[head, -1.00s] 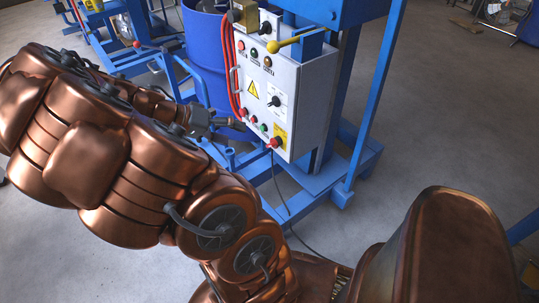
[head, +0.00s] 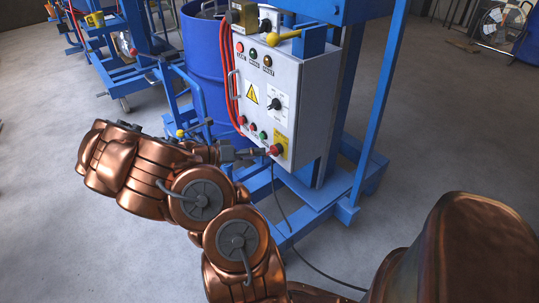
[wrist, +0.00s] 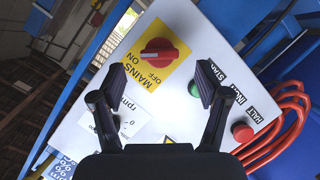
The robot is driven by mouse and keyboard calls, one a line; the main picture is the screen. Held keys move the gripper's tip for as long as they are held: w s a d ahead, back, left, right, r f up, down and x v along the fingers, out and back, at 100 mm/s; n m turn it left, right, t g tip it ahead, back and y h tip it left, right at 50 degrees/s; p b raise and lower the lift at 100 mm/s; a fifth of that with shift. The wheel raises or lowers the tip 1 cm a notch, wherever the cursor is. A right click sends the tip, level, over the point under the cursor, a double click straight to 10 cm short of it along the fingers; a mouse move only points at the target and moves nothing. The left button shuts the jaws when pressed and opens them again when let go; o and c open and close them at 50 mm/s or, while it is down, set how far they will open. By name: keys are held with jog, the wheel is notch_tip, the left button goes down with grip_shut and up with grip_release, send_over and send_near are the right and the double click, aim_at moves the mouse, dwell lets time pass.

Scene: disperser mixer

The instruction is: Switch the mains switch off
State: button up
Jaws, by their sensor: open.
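The mains switch is a red rotary knob (wrist: 158,52) on a yellow plate (wrist: 165,78) marked "MAINS ON" and "OFF". In the wrist view its raised grip lies nearly level; I cannot tell surely which mark it points to. In the head view the knob (head: 275,150) sits at the lower right of the grey control box (head: 311,100). My gripper (wrist: 163,80) is open and empty, its fingers spread to both sides below the knob in the wrist view. In the head view my gripper (head: 260,152) is close to the knob's left; contact cannot be made out.
A green button (wrist: 195,89) is partly behind my right finger, and a red button (wrist: 242,132) lies further right. A black dial (head: 274,104) sits above the switch. Red cables (head: 229,80) hang at the box's left side, near a blue drum (head: 202,60).

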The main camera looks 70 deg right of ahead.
aim_at(268, 154)
jog(key=shift+x, duration=2.7)
jog(key=c, duration=1.2)
